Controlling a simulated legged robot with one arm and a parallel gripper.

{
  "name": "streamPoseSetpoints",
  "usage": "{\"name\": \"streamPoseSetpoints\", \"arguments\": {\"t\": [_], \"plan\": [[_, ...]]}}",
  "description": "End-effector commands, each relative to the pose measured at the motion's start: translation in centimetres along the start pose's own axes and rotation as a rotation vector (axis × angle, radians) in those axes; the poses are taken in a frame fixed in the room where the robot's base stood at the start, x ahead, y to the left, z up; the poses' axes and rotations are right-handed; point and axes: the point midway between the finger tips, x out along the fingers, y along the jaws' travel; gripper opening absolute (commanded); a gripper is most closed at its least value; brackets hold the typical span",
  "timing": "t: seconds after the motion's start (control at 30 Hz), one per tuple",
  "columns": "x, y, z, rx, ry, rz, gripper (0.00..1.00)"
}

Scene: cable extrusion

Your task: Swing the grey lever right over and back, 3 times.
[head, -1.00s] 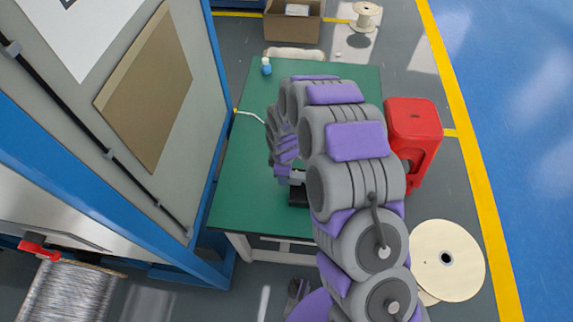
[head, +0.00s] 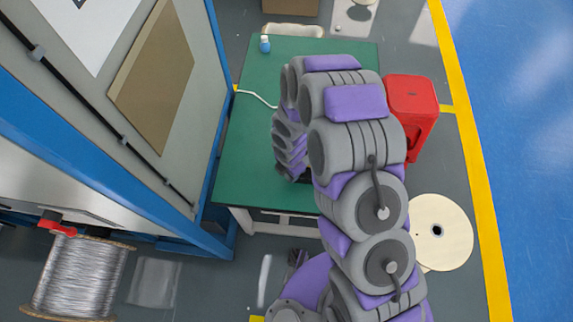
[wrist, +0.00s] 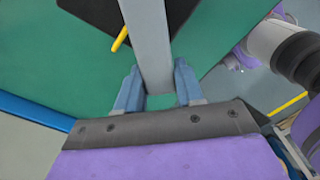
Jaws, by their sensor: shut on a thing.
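The grey lever (wrist: 148,40) shows in the wrist view as a flat grey bar. It runs from the top edge down between the two blue-grey fingers of my gripper (wrist: 158,88). My gripper is shut on the lever, with one finger on each side. A dark base (wrist: 95,12) lies behind the lever, with a thin yellow piece (wrist: 120,39) beside the bar. In the head view my own arm hides the gripper and the lever, above the green table (head: 243,180).
A red stool (head: 412,95) stands at the table's right side. A blue-capped bottle (head: 265,44) and a white cable (head: 258,97) are on the table. A blue-framed cabinet (head: 215,150) borders the left. A cream spool (head: 440,232) lies on the floor at right.

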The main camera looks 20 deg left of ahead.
Motion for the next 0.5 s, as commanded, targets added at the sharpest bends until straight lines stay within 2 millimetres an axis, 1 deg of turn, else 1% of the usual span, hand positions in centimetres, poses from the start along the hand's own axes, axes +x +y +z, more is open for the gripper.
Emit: {"name": "streamPoseSetpoints", "arguments": {"t": [0.2,0.5], "plan": [[-0.13,-0.38,0.17,-0.056,-0.002,0.006,0.0],[-0.09,-0.44,0.22,-0.072,-0.002,0.009,0.0]]}}
